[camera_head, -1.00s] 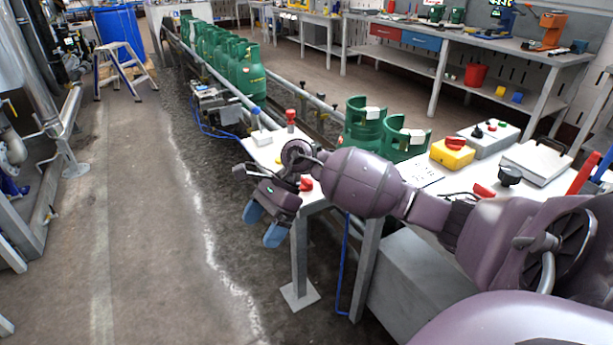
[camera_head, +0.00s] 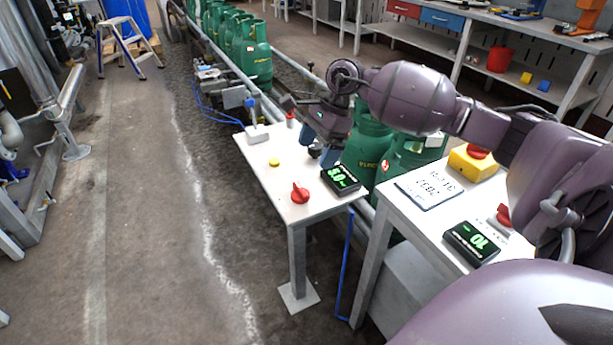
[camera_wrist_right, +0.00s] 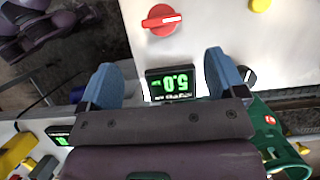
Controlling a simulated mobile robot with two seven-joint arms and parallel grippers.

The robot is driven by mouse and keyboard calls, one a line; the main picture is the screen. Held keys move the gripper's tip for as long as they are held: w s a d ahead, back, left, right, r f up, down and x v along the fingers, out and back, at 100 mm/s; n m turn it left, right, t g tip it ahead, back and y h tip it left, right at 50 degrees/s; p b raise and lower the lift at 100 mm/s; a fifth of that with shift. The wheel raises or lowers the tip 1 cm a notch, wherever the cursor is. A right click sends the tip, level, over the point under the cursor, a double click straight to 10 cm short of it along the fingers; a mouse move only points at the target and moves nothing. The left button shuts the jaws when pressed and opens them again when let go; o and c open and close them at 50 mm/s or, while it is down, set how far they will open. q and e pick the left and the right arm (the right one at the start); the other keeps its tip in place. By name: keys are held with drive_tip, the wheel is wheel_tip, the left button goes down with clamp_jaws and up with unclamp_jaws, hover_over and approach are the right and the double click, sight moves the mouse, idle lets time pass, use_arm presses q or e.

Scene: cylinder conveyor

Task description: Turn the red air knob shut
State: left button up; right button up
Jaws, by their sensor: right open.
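A second red knob (camera_head: 503,216) is on the right table. My left gripper is not in view.
A yellow button (camera_head: 274,162), a black knob (camera_head: 315,150) and a blue-topped lever (camera_head: 254,122) share the small table (camera_head: 262,178). Green gas cylinders (camera_head: 369,141) stand close behind it. The right table holds a yellow box (camera_head: 470,165) and another display (camera_head: 472,243).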

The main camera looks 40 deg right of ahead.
sight(301, 188)
drive_tip(key=b+x, duration=0.1)
drive_tip(key=x, duration=0.8)
drive_tip(key=shift+f+b, duration=0.2)
drive_tip(key=shift+b, duration=0.1)
drive_tip(key=shift+w+a+f, duration=0.1)
drive_tip(key=shift+a+f, duration=0.05)
drive_tip(key=shift+f, duration=0.45)
